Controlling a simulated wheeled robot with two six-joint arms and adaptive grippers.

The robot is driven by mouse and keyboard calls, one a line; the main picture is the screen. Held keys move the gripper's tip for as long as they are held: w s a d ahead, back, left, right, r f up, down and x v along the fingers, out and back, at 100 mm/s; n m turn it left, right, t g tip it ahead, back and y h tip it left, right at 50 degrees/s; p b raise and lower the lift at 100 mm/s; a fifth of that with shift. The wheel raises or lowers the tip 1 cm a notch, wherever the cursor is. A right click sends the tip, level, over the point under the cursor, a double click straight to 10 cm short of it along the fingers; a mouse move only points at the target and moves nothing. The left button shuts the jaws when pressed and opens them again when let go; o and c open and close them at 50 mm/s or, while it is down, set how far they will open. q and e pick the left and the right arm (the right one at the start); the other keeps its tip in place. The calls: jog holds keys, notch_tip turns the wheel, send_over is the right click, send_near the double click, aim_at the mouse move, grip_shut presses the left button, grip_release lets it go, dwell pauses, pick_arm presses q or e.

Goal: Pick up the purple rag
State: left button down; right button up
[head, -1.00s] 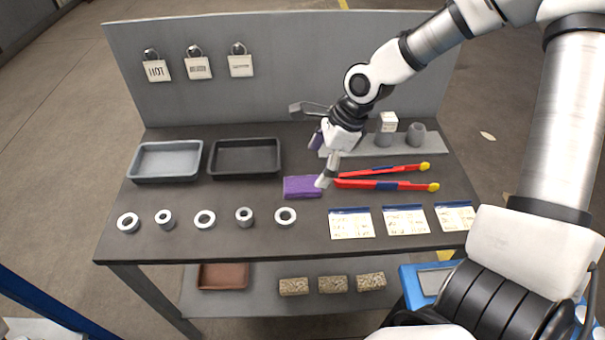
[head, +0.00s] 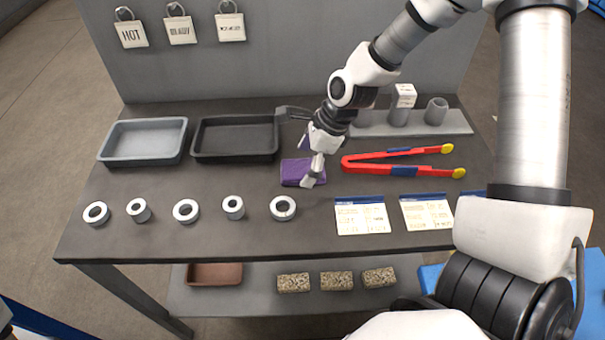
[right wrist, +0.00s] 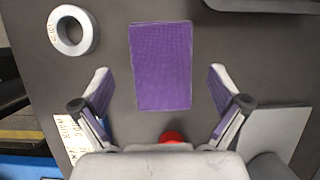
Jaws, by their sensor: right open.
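The purple rag (head: 291,173) is a flat folded rectangle lying on the dark table top, in front of the black tray. My right gripper (head: 309,162) hangs above it, with one finger covering part of the rag's right side in the head view. In the right wrist view the rag (right wrist: 160,65) lies upright in the picture, between and beyond the two spread fingers (right wrist: 160,82). These fingers have purple inner pads. The gripper is open and empty, and a gap shows on both sides of the rag. My left gripper is not in view.
Red tongs (head: 400,160) with yellow tips lie right of the rag. A black tray (head: 236,155) and a grey tray (head: 143,160) stand behind left. Several metal rings line the front, one (head: 283,208) just before the rag. Cards (head: 361,216) lie front right.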

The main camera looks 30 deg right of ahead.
jog(key=shift+w+f, duration=0.25)
jog(key=shift+f, duration=0.2)
jog(key=shift+s+r, duration=0.1)
jog(key=shift+s, duration=0.1)
jog(key=shift+f+p, duration=0.25)
jog(key=shift+p, duration=0.15)
jog(key=c, duration=1.2)
